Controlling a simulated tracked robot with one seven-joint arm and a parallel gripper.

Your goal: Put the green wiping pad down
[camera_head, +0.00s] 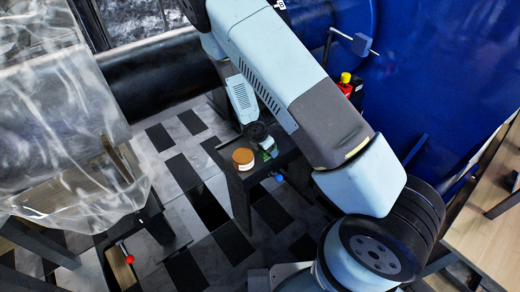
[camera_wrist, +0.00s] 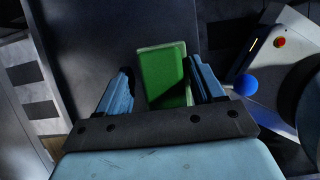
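The green wiping pad (camera_wrist: 163,75) lies flat over the dark top of a small table (camera_wrist: 85,30) in the wrist view. My gripper (camera_wrist: 165,82) has its two blue fingers on either side of the pad. A gap shows between the left finger and the pad; the right finger is close beside it, and I cannot tell if they touch. The gripper looks open. In the head view, my gripper (camera_head: 264,146) is low over the small table (camera_head: 228,160), and only a bit of green pad (camera_head: 274,151) shows beside it.
An orange-brown round lidded tub (camera_head: 243,157) stands on the table left of my gripper. A blue ball knob (camera_wrist: 246,84) and a box with a red button (camera_wrist: 279,42) are to the right. A large blue cylinder (camera_head: 450,60) stands behind my arm; plastic-draped equipment (camera_head: 60,120) is at left.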

